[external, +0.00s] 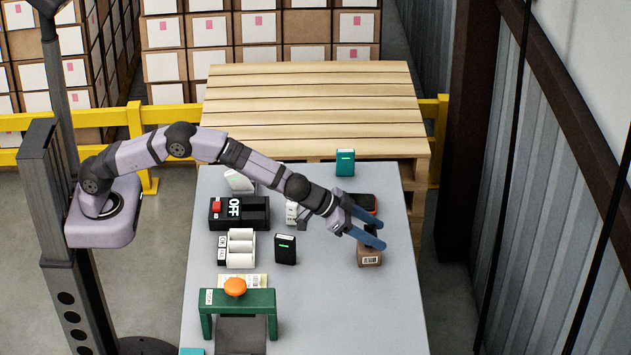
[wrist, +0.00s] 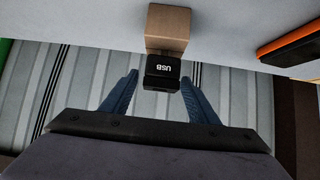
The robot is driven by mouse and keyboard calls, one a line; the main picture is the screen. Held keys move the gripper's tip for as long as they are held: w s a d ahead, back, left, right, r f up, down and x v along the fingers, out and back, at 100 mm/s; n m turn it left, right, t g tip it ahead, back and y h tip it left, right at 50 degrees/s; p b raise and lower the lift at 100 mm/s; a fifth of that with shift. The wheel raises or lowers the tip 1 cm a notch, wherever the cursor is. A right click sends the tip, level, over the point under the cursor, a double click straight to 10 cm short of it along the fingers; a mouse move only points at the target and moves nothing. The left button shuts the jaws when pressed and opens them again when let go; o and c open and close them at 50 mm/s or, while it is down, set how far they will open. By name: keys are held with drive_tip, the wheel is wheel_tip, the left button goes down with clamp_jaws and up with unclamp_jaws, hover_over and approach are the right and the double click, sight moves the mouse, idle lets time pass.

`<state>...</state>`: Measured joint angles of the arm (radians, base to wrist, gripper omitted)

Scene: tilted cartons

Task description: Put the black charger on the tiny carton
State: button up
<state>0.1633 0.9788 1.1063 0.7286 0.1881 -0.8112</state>
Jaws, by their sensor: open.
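The tiny carton (external: 369,260) is a small brown box with a barcode label on the grey table, right of centre. In the wrist view, the carton (wrist: 168,24) is at top centre. The black charger (wrist: 162,68), marked USB, appears to rest against the carton's upper end; the view is inverted. In the external view the charger (external: 371,232) is a dark shape above the carton, partly hidden by the fingers. My gripper (external: 382,235) is open, its blue fingers spread around the charger. In the wrist view, gaps show between the fingertips (wrist: 160,80) and the charger's sides.
An orange-and-black item (external: 364,202) lies close behind the gripper. A teal device (external: 345,162) stands at the back. A black device (external: 285,249), white rolls (external: 240,247), an OFF switch box (external: 227,212) and a green stand (external: 238,300) are to the left. The table's front right is clear.

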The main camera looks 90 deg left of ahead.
drive_tip(key=b+v, duration=0.3)
drive_tip(key=v, duration=0.6)
drive_tip(key=shift+s, duration=0.15)
drive_tip(key=shift+r, duration=0.1)
